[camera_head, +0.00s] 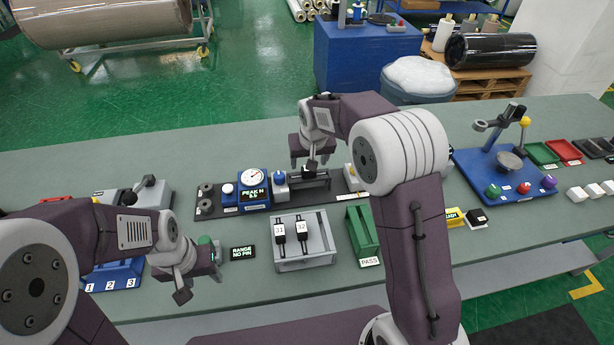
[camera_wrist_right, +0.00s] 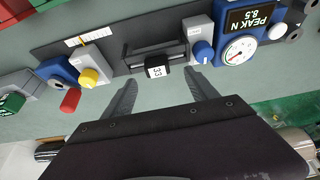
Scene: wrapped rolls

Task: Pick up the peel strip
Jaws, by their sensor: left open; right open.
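A black strip with a white label reading 33 (camera_wrist_right: 157,71) sits in the dark clamp fixture of the peel tester (camera_wrist_right: 155,50). My right gripper (camera_wrist_right: 163,92) is open, its two fingers apart on either side of the strip's near end, with nothing between them. In the head view the right gripper (camera_head: 312,160) hangs over the tester, partly hiding the fixture. Two similar black strips, labelled 31 (camera_head: 280,232) and 32 (camera_head: 302,230), stand in a grey rack (camera_head: 305,262). My left gripper (camera_head: 200,280) is open and empty at the table's left front.
The tester has a dial and display (camera_head: 254,190) reading PEAK N and a blue knob (camera_wrist_right: 203,50). A yellow knob (camera_wrist_right: 90,77) is on its other side. A green PASS bin (camera_head: 361,235) stands right of the rack. A blue stand (camera_head: 505,175) is farther right.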

